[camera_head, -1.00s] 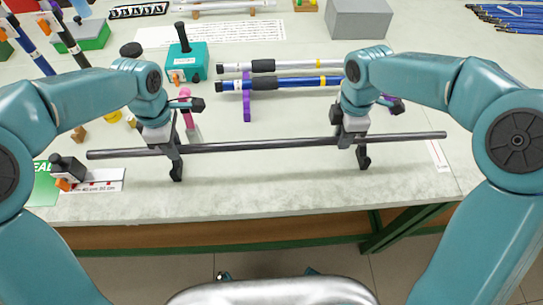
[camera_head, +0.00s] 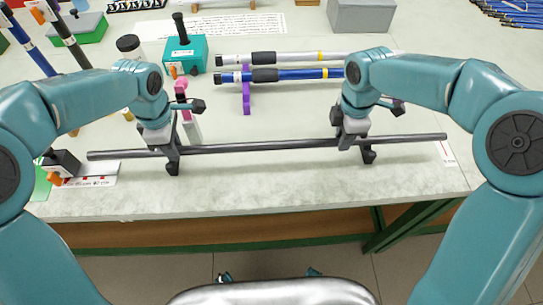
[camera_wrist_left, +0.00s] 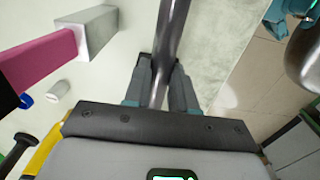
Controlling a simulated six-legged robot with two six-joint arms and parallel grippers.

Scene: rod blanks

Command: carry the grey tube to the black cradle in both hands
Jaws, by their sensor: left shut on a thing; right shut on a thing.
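The grey tube (camera_head: 260,147) runs nearly level across the head view, above the front of the table. My left gripper (camera_head: 168,150) is shut on its left part and my right gripper (camera_head: 348,139) on its right part. In the left wrist view the tube (camera_wrist_left: 172,30) passes between the fingers of my left gripper (camera_wrist_left: 160,88).
A purple cradle (camera_head: 246,103) behind holds a blue tube (camera_head: 305,74) and a white tube (camera_head: 290,57). A teal box (camera_head: 185,55) and a grey block (camera_head: 361,16) stand farther back. A black-and-orange device (camera_head: 62,164) is near the tube's left end. The table's front edge is close.

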